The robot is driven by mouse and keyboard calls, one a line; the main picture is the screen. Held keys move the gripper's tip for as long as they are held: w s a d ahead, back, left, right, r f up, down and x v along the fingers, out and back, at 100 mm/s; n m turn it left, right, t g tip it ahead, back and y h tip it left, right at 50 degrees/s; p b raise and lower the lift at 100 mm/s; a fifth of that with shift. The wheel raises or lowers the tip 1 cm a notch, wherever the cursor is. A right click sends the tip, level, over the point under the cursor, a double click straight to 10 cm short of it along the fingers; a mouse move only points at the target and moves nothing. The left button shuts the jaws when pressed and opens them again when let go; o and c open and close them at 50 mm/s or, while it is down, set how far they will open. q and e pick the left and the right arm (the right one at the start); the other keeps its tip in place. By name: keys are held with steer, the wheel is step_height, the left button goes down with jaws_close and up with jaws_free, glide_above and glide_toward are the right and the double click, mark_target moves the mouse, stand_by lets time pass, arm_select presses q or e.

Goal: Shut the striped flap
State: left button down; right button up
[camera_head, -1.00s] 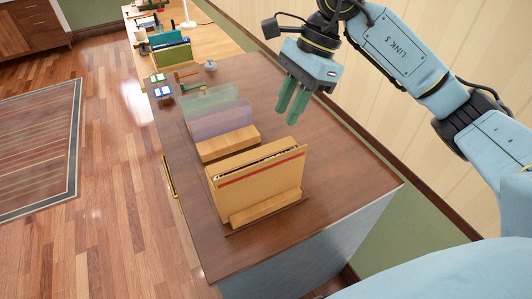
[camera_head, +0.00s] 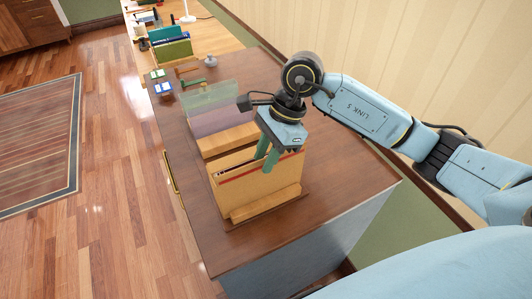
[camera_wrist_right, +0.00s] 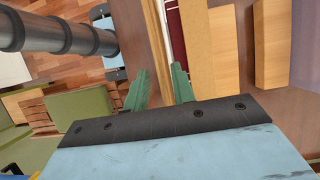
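A tan file box with a red stripe (camera_head: 228,192) along its top edge stands in a wooden holder (camera_head: 262,205) near the front of the brown cabinet. Paper edges show at its open top. I cannot make out a separate flap from the box's striped panel. My right gripper (camera_head: 267,160) points down over the box's top right part, its green fingers in front of the striped edge. In the right wrist view the gripper's fingertips (camera_wrist_right: 159,85) are apart, with a tan strip running between them; whether they touch it is unclear. My left gripper is not in view.
Behind the box, a wooden block (camera_head: 230,141) holds lavender and greenish clear panels (camera_head: 210,96). The cabinet top (camera_head: 345,175) is clear to the right. A panelled wall bounds the right side.

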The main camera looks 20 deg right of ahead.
jaws_close()
steer(key=shift+w+m+g+b, duration=0.3)
steer(key=shift+w+g+b, duration=0.3)
steer(key=shift+g, duration=0.7)
steer(key=shift+w+f+m+g+b, duration=0.2)
steer(key=shift+w+g+b, duration=0.1)
steer(key=shift+g+b, duration=0.6)
steer(key=shift+w+f+m+g+b, duration=0.15)
steer(key=shift+w+m+g+b, duration=0.1)
steer(key=shift+g+b, duration=0.6)
steer(key=shift+g, duration=0.25)
